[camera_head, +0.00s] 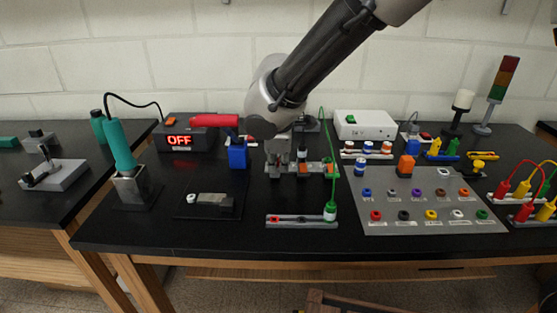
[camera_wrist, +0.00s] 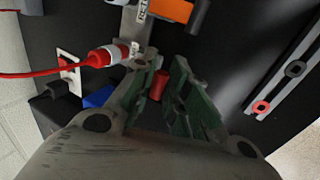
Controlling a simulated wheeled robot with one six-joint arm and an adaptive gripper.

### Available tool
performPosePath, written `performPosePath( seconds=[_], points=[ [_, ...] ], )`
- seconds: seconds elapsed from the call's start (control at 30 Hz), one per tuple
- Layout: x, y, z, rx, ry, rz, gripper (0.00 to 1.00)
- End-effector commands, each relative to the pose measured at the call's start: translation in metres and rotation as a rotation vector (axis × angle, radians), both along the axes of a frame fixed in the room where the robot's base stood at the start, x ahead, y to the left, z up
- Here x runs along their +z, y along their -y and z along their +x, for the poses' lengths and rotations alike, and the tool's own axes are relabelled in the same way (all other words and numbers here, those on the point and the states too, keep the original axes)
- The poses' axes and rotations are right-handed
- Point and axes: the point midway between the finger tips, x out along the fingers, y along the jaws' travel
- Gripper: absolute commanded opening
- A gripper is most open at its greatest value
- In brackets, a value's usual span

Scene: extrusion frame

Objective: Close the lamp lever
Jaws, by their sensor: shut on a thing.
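My gripper (camera_head: 290,160) reaches down from the upper right to the middle of the black bench, over a grey rail block (camera_head: 318,170) with orange parts. In the wrist view my gripper (camera_wrist: 160,88) has its green-padded fingers closed around a small red cylindrical piece (camera_wrist: 159,86). I cannot tell whether this piece is the lamp lever itself. My arm and fingers hide most of the rail block in the head view. An orange part (camera_wrist: 172,10) shows beyond the fingers. A red plug (camera_wrist: 108,55) with a red cable lies left of the fingers.
A green plug (camera_head: 330,210) stands on a grey strip (camera_head: 285,221) in front. A blue block (camera_head: 237,155) stands left of my gripper, near a box reading OFF (camera_head: 180,140). A grey panel (camera_head: 400,222) with several coloured sockets lies right.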

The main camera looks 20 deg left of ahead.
Motion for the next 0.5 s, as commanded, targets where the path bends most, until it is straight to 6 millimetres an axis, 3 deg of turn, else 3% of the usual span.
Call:
performPosePath(
  seconds=[0.5],
  points=[
    [-0.016, 0.005, -0.01, 0.005, 0.248, 0.053, 0.0]
  ],
)
